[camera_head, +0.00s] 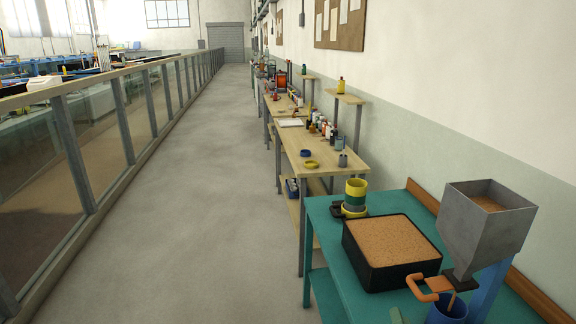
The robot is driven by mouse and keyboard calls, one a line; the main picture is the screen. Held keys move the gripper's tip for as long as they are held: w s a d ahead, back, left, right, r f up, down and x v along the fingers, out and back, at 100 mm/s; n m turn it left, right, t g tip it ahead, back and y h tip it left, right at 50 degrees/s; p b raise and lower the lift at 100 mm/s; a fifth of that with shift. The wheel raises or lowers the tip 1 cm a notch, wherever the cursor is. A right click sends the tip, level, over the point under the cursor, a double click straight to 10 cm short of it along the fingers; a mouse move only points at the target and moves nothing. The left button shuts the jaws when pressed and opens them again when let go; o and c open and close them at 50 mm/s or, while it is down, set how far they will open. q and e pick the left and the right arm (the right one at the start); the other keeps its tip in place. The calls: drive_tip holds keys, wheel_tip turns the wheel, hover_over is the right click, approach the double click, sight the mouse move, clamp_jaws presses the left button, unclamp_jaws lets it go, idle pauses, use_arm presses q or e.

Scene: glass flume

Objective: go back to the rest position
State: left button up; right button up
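Neither of my grippers can be made out in the head view, and no part of either arm is clearly seen. A teal bench (335,262) stands at the lower right. On it sits a black tray (376,273) filled with tan granular material. A grey metal hopper (487,225) holding similar grains is beside it, with an orange handle (430,287) below. A blue container (448,311) is under the hopper's outlet, cut off by the frame's bottom edge.
A glass-walled flume (108,112) with a railing runs along the left. Wooden benches (325,146) with bottles and tools line the right wall beyond the teal bench. The grey floor (195,190) between is clear, back to a shutter door (226,42).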

drive_tip(key=s+a+f+n+g+y, duration=0.3)
drive_tip(key=s+a+n+g, duration=0.15)
drive_tip(key=a, duration=0.25)
drive_tip(key=s+a+f+n+g+y, duration=0.3)
drive_tip(key=s+a+f+n+g, duration=0.1)
drive_tip(key=a+n, duration=0.2)
drive_tip(key=s+d+f+n+g+h, duration=0.15)
drive_tip(key=s+g, duration=0.25)
drive_tip(key=s, duration=0.5)
drive_tip(key=s+d+f+n+g+h, duration=0.1)
drive_tip(key=s+d+g+h, duration=0.2)
drive_tip(key=s, duration=0.5)
wheel_tip(320, 180, down, 28)
drive_tip(key=s+g, duration=0.2)
drive_tip(key=s+d+f, duration=0.2)
drive_tip(key=s+f, duration=1.3)
drive_tip(key=s, duration=0.1)
drive_tip(key=shift+s+d+f+n+g+b, duration=0.3)
drive_tip(key=shift+s+d+n+g+b, duration=0.05)
drive_tip(key=shift+s+n+g, duration=0.1)
